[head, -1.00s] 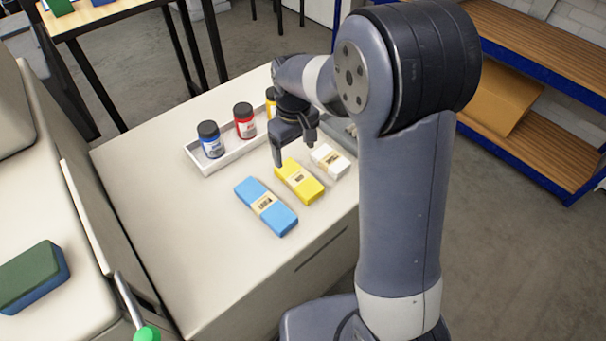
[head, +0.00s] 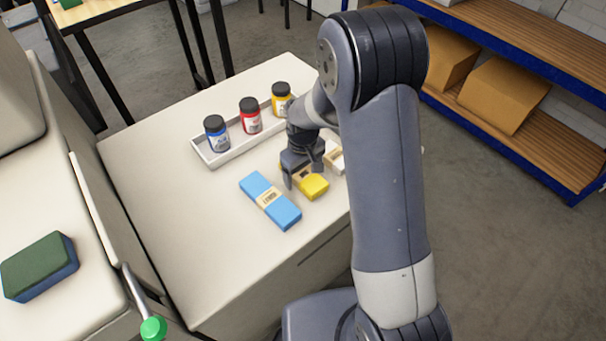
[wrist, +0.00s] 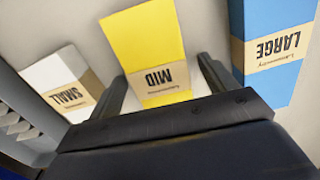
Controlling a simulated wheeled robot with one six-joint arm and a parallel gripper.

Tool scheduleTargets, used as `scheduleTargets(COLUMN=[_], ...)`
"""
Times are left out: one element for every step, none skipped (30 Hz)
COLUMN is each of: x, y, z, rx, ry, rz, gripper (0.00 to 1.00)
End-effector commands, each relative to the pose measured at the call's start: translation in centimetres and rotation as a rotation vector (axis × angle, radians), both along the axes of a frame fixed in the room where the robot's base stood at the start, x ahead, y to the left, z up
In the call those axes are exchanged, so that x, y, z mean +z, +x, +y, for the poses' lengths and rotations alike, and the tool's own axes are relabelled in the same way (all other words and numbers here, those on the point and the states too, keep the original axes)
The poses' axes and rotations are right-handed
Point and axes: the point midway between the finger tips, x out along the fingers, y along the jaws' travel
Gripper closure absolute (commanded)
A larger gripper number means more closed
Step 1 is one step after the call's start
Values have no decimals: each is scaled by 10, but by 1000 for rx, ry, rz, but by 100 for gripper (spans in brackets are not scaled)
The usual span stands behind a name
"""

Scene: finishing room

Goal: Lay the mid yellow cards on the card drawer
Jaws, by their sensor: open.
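The yellow pack of cards (head: 315,187), with a beige band, lies on the pale cabinet top. In the wrist view the yellow pack (wrist: 143,42) has a band reading MID and lies between my two fingers. My gripper (head: 303,176) is open, low over the yellow pack, with a finger on each side of it; in the wrist view my gripper (wrist: 162,88) shows both fingers apart from the pack's sides. I cannot tell which surface is the card drawer.
A blue LARGE pack (head: 259,187) lies left of the yellow one and a white SMALL pack (wrist: 62,76) lies on its other side. A white tray (head: 210,158) with three ink jars stands behind. A green-and-blue block (head: 40,262) lies on the machine at left. The cabinet's left part is clear.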

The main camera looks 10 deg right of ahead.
Motion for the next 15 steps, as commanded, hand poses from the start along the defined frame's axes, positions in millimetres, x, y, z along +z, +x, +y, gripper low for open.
scheduleTargets(x=[0,0,0,0,0,0,0,0,0,0,0,0,0,0,0], y=[0,0,0,0,0,0,0,0,0,0,0,0,0,0,0], z=[0,0,0,0,0,0,0,0,0,0,0,0,0,0,0], rx=[0,0,0,0,0,0,0,0,0,0,0,0,0,0,0], ry=[0,0,0,0,0,0,0,0,0,0,0,0,0,0,0], rz=[0,0,0,0,0,0,0,0,0,0,0,0,0,0,0], gripper=[20,20,20,20,22,25,27,30,33,36,38,41,44,46,49])
